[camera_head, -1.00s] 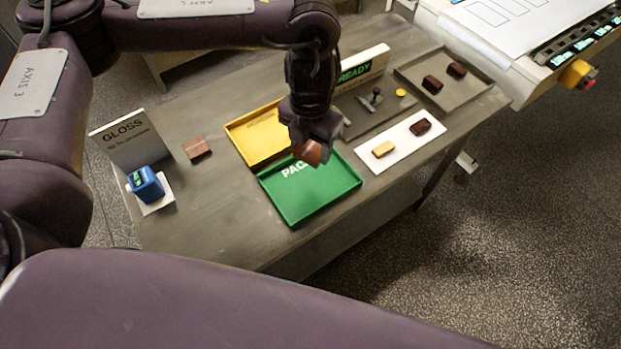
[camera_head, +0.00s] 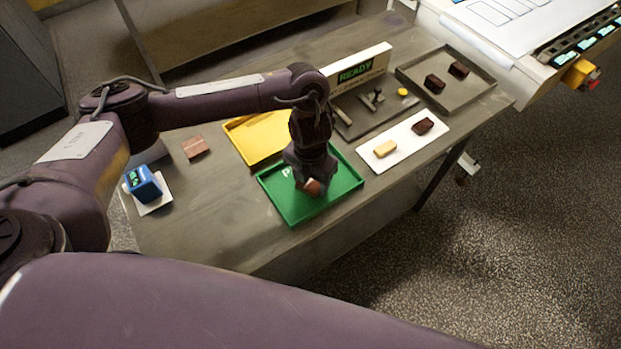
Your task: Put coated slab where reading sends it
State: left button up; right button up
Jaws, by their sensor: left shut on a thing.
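My left gripper (camera_head: 309,178) is shut on a small reddish-brown slab (camera_head: 313,188), mostly hidden by the fingers. It points down over the green tray (camera_head: 338,196), inside its outline. I cannot tell whether the slab touches the tray floor. The tray's white lettering is mostly covered by the gripper. A yellow tray (camera_head: 250,137) lies behind it, partly hidden by my arm. A blue meter (camera_head: 143,183) with a lit green display stands on a white pad at the left; its reading is too small to make out. My right gripper is not in view.
A brown block (camera_head: 195,147) lies on the table (camera_head: 215,215). A white plate (camera_head: 400,154) holds a pale bar and a dark bar. A grey tray (camera_head: 480,90) holds two dark pieces. A READY sign (camera_head: 357,72) stands behind a dark tray of tools.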

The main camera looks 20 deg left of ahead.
aim_at(311, 184)
pick_arm(q)
jog(key=shift+f, duration=0.2)
jog(key=o, duration=1)
jog(key=shift+r, duration=0.1)
jog(key=shift+r, duration=0.1)
jog(key=shift+r, duration=0.25)
notch_tip(311, 184, up, 12)
jog(key=p, duration=0.1)
jog(key=shift+f, duration=0.15)
jog(key=shift+s+f, duration=0.1)
